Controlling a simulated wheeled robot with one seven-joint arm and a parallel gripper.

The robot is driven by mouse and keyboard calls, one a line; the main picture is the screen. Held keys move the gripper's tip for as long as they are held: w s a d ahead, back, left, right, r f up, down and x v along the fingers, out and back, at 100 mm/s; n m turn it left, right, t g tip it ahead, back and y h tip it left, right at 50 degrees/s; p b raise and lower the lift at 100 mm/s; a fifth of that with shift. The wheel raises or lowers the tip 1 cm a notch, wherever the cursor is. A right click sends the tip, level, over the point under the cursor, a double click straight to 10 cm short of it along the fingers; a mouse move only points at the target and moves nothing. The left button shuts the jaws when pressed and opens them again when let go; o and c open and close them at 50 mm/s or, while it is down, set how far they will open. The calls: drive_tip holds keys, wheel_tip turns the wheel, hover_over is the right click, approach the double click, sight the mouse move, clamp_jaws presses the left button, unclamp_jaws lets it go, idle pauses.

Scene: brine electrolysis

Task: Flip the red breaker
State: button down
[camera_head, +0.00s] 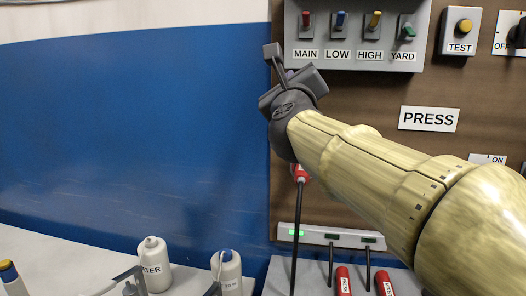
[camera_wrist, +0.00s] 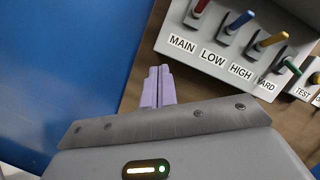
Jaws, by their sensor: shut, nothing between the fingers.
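The red breaker (camera_head: 306,20) is the leftmost lever on the grey panel, above the label MAIN; its handle points up. It also shows at the top edge of the wrist view (camera_wrist: 200,7), partly cut off. My gripper (camera_head: 272,50) is at the panel's lower left corner in the head view, apart from the red handle. In the wrist view the lilac fingers (camera_wrist: 158,76) are together and empty, left of and below the MAIN label.
Blue (camera_head: 340,20), yellow (camera_head: 374,20) and green (camera_head: 408,31) levers stand right of the red one; the green sits lower. A TEST button (camera_head: 464,26) is further right. Bottles (camera_head: 154,264) stand on the counter below. The blue wall side is clear.

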wheel_tip(320, 180, down, 29)
drive_tip(key=d+n+g+y+p, duration=0.3)
drive_tip(key=n+g, duration=0.6)
drive_tip(key=n, duration=0.9)
drive_tip(key=s+d+f+n+g+h+p, duration=0.1)
drive_tip(key=s+d+f+n+g, duration=0.2)
drive_tip(key=s+f, duration=0.6)
drive_tip(key=s+d+f+n+g+h+p, duration=0.1)
drive_tip(key=s+d+f+n+g, duration=0.2)
drive_tip(key=s+f+n+g, duration=0.3)
drive_tip(key=s+f+n, duration=0.2)
drive_tip(key=s+f, duration=0.1)
drive_tip(key=s, duration=0.2)
drive_tip(key=shift+d+f, duration=0.3)
drive_tip(key=shift+f, duration=0.1)
drive_tip(key=shift+w, duration=0.1)
drive_tip(key=shift+d, duration=0.1)
